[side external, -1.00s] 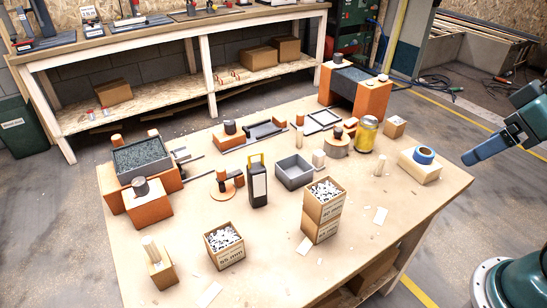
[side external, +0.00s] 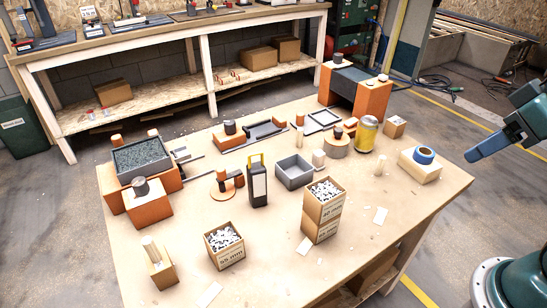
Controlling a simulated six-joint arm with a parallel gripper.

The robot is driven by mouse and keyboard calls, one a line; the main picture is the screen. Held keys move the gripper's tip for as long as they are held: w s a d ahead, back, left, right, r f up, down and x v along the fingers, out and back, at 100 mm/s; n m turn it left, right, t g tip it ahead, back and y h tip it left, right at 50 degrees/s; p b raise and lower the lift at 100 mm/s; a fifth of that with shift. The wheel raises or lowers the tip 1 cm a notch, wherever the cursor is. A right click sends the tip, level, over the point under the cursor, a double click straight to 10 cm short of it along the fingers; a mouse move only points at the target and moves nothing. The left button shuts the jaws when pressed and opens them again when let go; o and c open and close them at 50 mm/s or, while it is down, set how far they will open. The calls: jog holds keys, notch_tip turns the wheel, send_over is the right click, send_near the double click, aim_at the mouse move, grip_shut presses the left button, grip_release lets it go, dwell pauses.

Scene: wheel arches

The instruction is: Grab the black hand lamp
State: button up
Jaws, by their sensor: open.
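The black hand lamp (side external: 258,186) stands upright near the middle of the wooden table. It has a pale front panel and a yellow handle on top. My gripper (side external: 474,156) is at the right edge of the view, past the table's right edge and far from the lamp. It is open and nothing shows in it. Its fingers overlap from this angle.
An orange disc with posts (side external: 222,188) stands just left of the lamp, and a grey open bin (side external: 294,172) just right. Stacked boxes of white pieces (side external: 322,212) and a single box (side external: 224,246) stand in front. A yellow can (side external: 366,134) stands farther right.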

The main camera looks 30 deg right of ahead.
jog(key=w+a+r+m+g+y, duration=0.1)
jog(key=w+a+r+m, duration=0.15)
jog(key=w, duration=0.25)
jog(key=w+a+r+m, duration=0.1)
jog(key=w+r+m, duration=0.15)
jog(key=w, duration=0.25)
jog(key=m+g, duration=0.4)
jog(key=m, duration=1.1)
send_over(256, 166)
jog(key=d, duration=0.1)
jog(key=shift+y, duration=0.4)
jog(key=f, duration=2.1)
jog(key=shift+s+f, duration=0.1)
jog(key=shift+s, duration=0.15)
jog(key=shift+f, duration=0.2)
jog(key=shift+f, duration=0.1)
jog(key=shift+w+a+f, duration=0.1)
jog(key=shift+a+f, duration=0.05)
jog(key=shift+f, duration=0.65)
jog(key=shift+w+a+f, duration=0.1)
jog(key=shift+a+f, duration=0.1)
jog(key=shift+f, duration=0.65)
jog(key=shift+w+a+f, duration=0.1)
jog(key=shift+a+f, duration=0.05)
jog(key=shift+f, duration=0.65)
